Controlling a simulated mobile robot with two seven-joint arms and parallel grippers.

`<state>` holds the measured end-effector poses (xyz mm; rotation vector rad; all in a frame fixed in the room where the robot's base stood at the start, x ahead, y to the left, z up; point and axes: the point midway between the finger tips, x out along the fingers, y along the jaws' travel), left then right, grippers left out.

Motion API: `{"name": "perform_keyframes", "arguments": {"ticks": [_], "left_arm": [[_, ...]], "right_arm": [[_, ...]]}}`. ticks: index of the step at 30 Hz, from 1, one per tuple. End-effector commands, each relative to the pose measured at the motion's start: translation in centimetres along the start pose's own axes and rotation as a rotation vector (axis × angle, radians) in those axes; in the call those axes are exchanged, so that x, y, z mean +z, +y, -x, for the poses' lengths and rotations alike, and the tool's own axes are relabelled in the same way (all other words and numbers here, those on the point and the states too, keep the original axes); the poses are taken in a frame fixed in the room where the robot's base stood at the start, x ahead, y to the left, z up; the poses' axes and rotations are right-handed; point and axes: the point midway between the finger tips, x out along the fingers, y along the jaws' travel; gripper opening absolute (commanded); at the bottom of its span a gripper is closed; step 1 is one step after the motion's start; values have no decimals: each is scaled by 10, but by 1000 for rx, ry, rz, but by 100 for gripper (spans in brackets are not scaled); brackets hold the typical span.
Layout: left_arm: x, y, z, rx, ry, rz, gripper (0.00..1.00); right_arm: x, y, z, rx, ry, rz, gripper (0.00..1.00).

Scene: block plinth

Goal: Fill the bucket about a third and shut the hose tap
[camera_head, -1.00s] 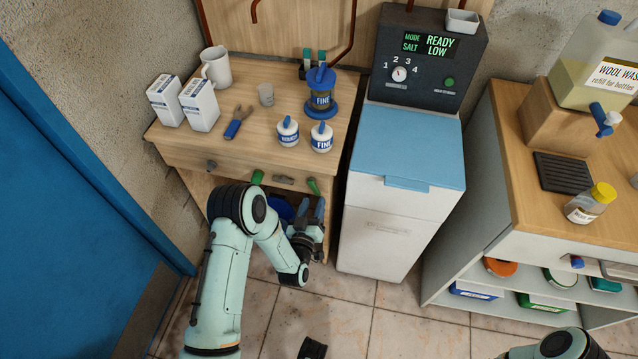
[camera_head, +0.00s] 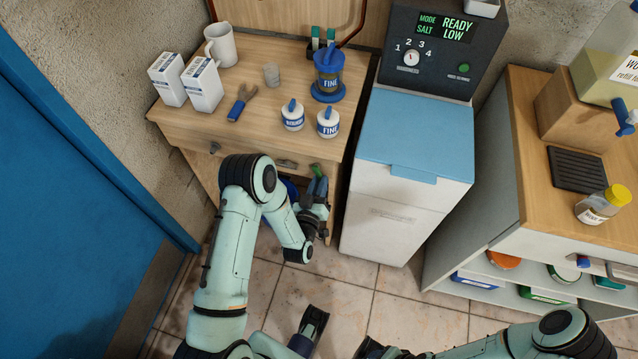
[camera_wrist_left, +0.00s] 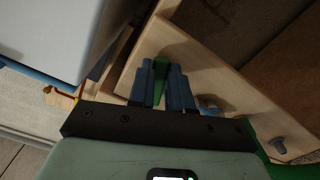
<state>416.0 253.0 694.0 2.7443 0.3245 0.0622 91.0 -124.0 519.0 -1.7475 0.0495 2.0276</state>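My left gripper (camera_head: 317,183) is at the front of the wooden cabinet, below the drawer's right end. Its blue fingers are close together around a green handle (camera_head: 316,169). In the left wrist view, the green handle (camera_wrist_left: 160,76) fills the narrow gap between the fingertips (camera_wrist_left: 162,88). I cannot tell whether this handle belongs to the hose tap. A blue rounded thing (camera_head: 291,189), perhaps the bucket, shows partly behind my left forearm; its inside and any water are hidden. My right gripper (camera_head: 369,349) is low at the bottom edge, mostly cut off.
A softener unit (camera_head: 405,180) with a blue lid stands close to the right. Tiled floor is open in front.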

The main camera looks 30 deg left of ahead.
Motion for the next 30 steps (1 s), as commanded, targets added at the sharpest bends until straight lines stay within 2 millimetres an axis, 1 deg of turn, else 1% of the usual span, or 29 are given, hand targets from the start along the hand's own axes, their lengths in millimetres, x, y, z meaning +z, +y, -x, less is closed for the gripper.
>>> {"name": "perform_keyframes", "arguments": {"ticks": [2,7,9,12,21,22,24,30], "left_arm": [[0,-2,0,1,1,-27,0],[1,-10,-1,3,4,-228,0],[0,-14,-1,1,4,-308,0],[-2,-16,-1,0,3,-379,0],[-4,-17,-1,-2,2,-400,0],[-4,-17,-1,-2,3,-399,26],[-4,-17,-1,-2,3,-399,45],[-4,-17,-1,-1,1,-397,45]], "right_arm": [[-1,1,-3,-1,3,0,50],[-10,3,-17,-5,26,2,50],[-12,3,-21,-7,32,3,50],[-14,3,-22,-9,39,4,50],[-15,2,-21,-9,40,4,50],[-15,2,-21,-9,40,4,50],[-15,2,-21,-9,40,4,50],[-14,3,-21,-9,40,4,50]]}}
